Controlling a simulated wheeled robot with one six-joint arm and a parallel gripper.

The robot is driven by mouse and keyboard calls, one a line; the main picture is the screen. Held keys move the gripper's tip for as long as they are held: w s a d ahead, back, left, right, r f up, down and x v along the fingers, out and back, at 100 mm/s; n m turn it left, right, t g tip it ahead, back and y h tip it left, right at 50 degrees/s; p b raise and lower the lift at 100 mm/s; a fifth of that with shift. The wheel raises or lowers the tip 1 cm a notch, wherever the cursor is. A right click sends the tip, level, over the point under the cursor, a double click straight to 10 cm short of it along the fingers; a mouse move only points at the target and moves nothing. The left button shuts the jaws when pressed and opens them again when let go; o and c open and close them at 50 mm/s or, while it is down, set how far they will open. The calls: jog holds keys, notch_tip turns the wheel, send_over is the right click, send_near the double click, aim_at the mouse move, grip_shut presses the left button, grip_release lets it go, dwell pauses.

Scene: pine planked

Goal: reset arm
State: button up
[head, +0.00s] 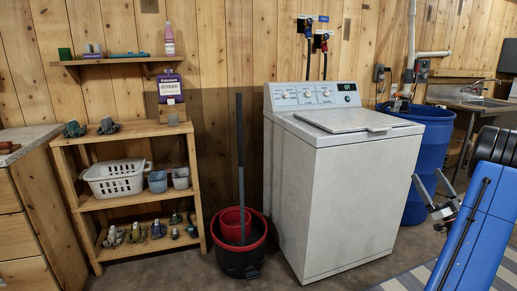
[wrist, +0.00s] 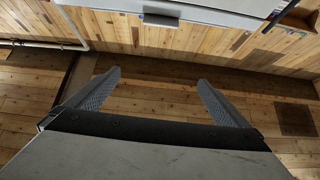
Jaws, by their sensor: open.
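My gripper (head: 427,178) is at the right in the head view, in front of the blue barrel and to the right of the washing machine. Its two grey fingers stand apart. In the wrist view my gripper (wrist: 159,78) shows both ribbed fingers spread wide with nothing between them. My blue arm link fills the lower right of the head view.
A white washing machine (head: 340,185) with a closed lid stands in the centre. A blue barrel (head: 428,135) and sink (head: 480,101) are behind my arm. A wooden shelf (head: 125,133) and black-and-red bucket (head: 240,262) stand left. Some floor in front is clear.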

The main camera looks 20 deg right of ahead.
jog(key=w+a+r+n+g+y, duration=0.1)
jog(key=w+a+r+g+y, duration=0.2)
jog(key=a, duration=0.7)
jog(key=w+a+r+n+g+y, duration=0.15)
jog(key=a+g+y, duration=0.3)
jog(key=a, duration=0.65)
jog(key=w+a+r+n+g+y, duration=0.1)
jog(key=w+a+g+y, duration=0.3)
jog(key=a, duration=0.6)
jog(key=s+a+g+y, duration=0.1)
jog(key=s+a+g, duration=0.3)
jog(key=a, duration=0.9)
jog(key=s+a+f+m+g+h, duration=0.1)
jog(key=s+a+f+g+h, duration=0.2)
jog(key=s+a, duration=0.45)
jog(key=s+a+f+g+h, duration=0.2)
jog(key=s+a+f+g, duration=0.25)
jog(key=s+a, duration=0.35)
jog(key=s+d+f+m+t+h, duration=0.1)
jog(key=s+h, duration=0.3)
jog(key=s, duration=0.2)
jog(key=s+d+f+m+h, duration=0.1)
jog(key=s+d+m+h, duration=0.1)
jog(key=s+h, duration=0.3)
jog(key=shift+s+f+t, duration=0.3)
jog(key=shift+s+t, duration=0.1)
jog(key=shift+s, duration=0.65)
